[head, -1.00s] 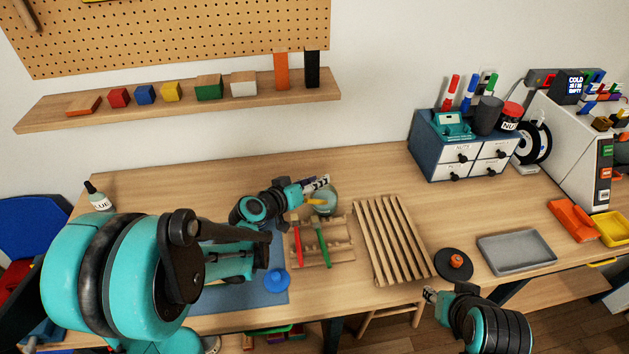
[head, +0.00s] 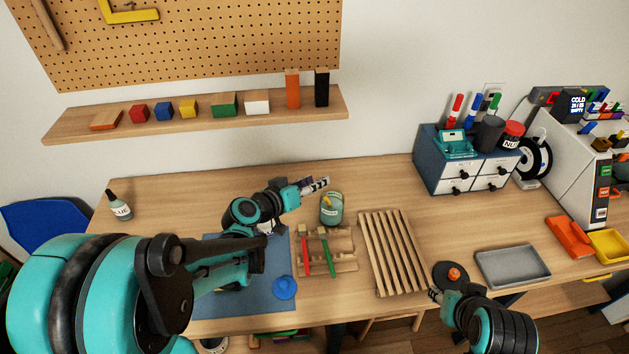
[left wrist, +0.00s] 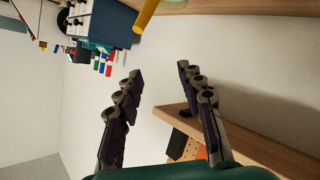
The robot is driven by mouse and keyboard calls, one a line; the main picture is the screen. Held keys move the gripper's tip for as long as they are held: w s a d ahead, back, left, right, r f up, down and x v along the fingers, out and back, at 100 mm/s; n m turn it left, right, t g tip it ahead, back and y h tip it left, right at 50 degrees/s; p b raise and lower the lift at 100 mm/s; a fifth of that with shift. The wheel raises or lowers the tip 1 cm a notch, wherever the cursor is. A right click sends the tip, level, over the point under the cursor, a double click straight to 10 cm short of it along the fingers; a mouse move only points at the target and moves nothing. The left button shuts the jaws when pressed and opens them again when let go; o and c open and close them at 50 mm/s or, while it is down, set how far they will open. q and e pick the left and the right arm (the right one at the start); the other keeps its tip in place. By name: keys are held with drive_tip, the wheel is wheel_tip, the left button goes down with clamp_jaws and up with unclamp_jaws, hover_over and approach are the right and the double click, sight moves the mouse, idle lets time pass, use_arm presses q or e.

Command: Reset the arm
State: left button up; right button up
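My left gripper (head: 316,186) is raised above the back of the table, just left of the glass jar (head: 332,212). In the left wrist view its two fingers (left wrist: 159,71) are spread apart with nothing between them. A yellow stick (head: 326,199) stands in the jar; a yellow rod also shows at the top of the left wrist view (left wrist: 146,14). My right gripper (head: 434,294) is low at the table's front edge, near the round black base (head: 451,275); its finger opening is too small to judge.
A wooden rack with red and green sticks (head: 341,262) and a slatted rack (head: 392,252) stand in front. The wall shelf (head: 200,125) holds several blocks. The drawer box (head: 431,165) and grey tray (head: 513,281) are right. The glue bottle (head: 119,207) is left.

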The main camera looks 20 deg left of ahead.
idle(0.4)
use_arm(q)
drive_tip(key=s+f+g+y, duration=0.2)
drive_tip(key=s+g+y, duration=0.3)
drive_tip(key=s, duration=1.7)
drive_tip(key=shift+a+m+g, duration=0.35)
drive_tip(key=shift+m+g, duration=0.05)
